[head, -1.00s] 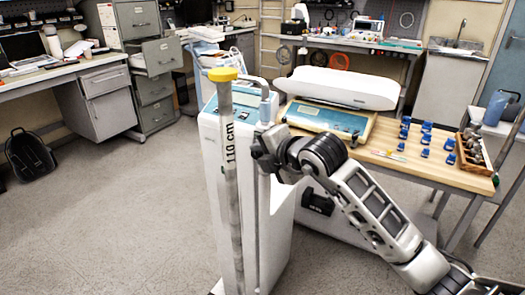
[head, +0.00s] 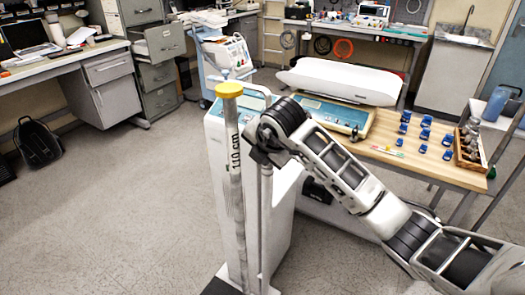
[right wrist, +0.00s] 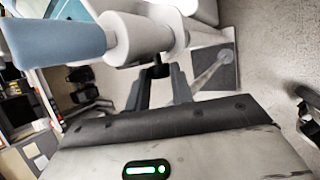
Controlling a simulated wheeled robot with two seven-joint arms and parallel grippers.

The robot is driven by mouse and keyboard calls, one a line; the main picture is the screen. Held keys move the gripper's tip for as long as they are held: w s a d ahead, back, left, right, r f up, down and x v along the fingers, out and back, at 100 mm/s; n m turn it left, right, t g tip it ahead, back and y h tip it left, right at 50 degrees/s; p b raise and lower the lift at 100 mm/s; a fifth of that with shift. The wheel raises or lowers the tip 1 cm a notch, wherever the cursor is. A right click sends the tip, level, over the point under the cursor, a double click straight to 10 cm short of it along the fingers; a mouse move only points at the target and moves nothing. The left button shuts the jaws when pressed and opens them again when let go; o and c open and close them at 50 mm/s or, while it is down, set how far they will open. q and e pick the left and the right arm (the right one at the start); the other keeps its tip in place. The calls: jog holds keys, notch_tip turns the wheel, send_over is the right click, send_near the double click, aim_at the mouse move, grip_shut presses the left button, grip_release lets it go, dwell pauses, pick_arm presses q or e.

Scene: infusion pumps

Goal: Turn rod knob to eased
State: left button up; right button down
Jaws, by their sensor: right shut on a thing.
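A black knob (right wrist: 156,72) sits between my right gripper's fingers (right wrist: 157,84) in the right wrist view, below a white collar (right wrist: 140,36) and a blue-grey sleeve (right wrist: 58,40). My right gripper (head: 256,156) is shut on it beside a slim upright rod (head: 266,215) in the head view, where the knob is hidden. A thicker grey rod (head: 236,205) with a yellow cap (head: 229,89) and "110 cm" lettering stands just left of the gripper. The knob's setting cannot be read. My left gripper is out of view.
A white cabinet (head: 217,165) stands behind the rods. To the right, a wooden table (head: 375,142) carries a baby scale (head: 338,82), several blue items (head: 425,135) and a wooden box (head: 468,158).

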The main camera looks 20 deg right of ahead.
dwell(0.3)
jog(key=c, duration=1.2)
grip_release()
jog(key=v, duration=1.6)
jog(key=shift+a, duration=0.15)
jog(key=shift+c, duration=0.3)
